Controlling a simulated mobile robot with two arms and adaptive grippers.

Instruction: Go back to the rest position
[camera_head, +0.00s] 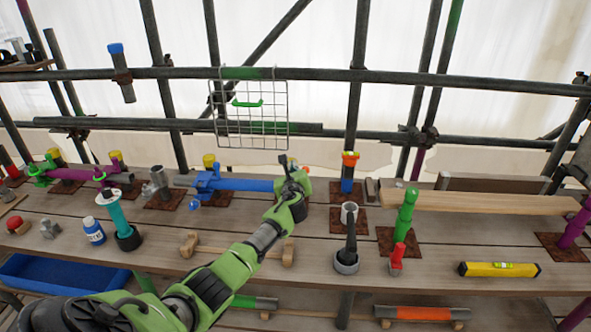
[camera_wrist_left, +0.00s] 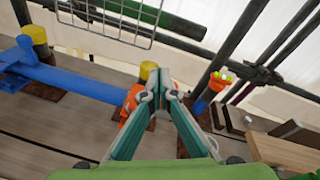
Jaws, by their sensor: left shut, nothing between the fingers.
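My left arm reaches in from the bottom left of the head view, green with dark joints. Its gripper (camera_head: 293,168) is above the far part of the plank deck (camera_head: 320,255), near the right end of a blue pipe (camera_head: 245,184). In the left wrist view the teal fingers meet at their tips (camera_wrist_left: 161,82), with nothing between them. Behind the fingertips are an orange piece (camera_wrist_left: 135,100) and a yellow cap (camera_wrist_left: 149,73), partly hidden by the fingers. My right gripper is in neither view.
A wire basket (camera_head: 251,115) hangs on the rail behind the gripper. A blue post with an orange top (camera_head: 348,170) stands to its right. Below are a grey cup with a dark handle (camera_head: 347,255) and a wooden bar (camera_head: 238,249). A yellow level (camera_head: 498,269) lies right.

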